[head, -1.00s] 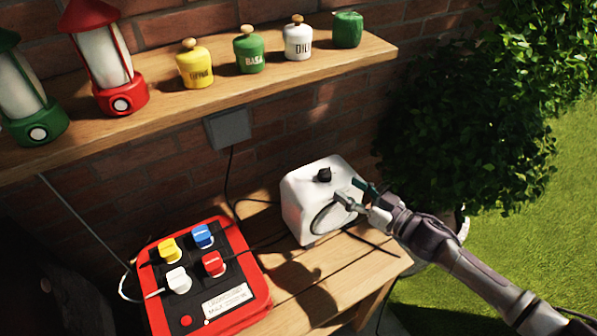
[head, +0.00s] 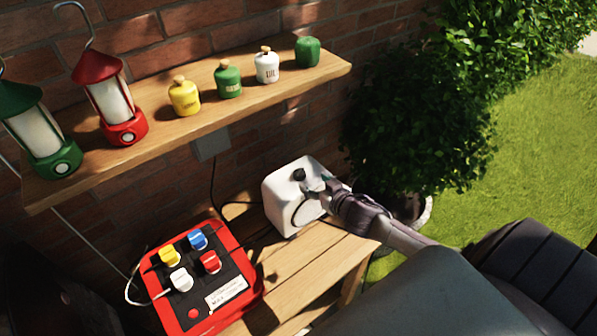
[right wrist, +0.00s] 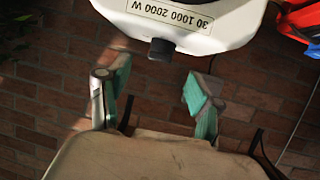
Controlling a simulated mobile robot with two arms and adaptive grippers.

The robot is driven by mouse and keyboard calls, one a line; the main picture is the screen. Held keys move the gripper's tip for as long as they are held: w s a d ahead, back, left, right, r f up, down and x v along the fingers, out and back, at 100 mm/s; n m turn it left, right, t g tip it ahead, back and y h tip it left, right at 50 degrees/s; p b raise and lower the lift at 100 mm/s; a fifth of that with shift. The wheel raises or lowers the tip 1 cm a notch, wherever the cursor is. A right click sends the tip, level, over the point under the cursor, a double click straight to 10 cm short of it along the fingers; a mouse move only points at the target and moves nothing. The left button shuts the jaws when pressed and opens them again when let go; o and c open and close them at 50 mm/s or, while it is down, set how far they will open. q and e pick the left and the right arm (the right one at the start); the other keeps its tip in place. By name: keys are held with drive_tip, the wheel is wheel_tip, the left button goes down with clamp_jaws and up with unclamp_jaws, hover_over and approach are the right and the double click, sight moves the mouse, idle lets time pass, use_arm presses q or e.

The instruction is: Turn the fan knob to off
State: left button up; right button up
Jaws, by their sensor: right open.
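The white fan heater (head: 281,192) stands on the wooden bench against the brick wall. Its dark knob (head: 299,174) sits at the top of the box. In the right wrist view the knob (right wrist: 162,50) is below the heater's label, which reads "30 1000 2000 W" upside down. My right gripper (head: 318,186) is right beside the knob and in front of the heater's round grille, which it partly covers. In the right wrist view the right gripper (right wrist: 155,95) has its green-tipped fingers apart, with nothing between them. The knob lies beyond the tips, apart from them. My left gripper is not in view.
A red power box (head: 168,318) with colored plugs stands left on the bench (head: 300,272). A shelf (head: 170,128) above holds a red lantern (head: 110,100), a green lantern (head: 40,130) and several canisters. A bush (head: 400,150) grows right of the heater.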

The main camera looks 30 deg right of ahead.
sight(300, 173)
drive_tip(key=p+x, duration=0.1)
drive_tip(key=x, duration=0.6)
drive_tip(key=shift+a+r, duration=0.1)
drive_tip(key=shift+w+f, duration=0.25)
drive_tip(key=shift+w, duration=0.25)
drive_tip(key=shift+c, duration=0.2)
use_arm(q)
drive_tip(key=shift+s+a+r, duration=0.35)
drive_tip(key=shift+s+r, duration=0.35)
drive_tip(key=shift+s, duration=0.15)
use_arm(e)
drive_tip(key=c, duration=1.1)
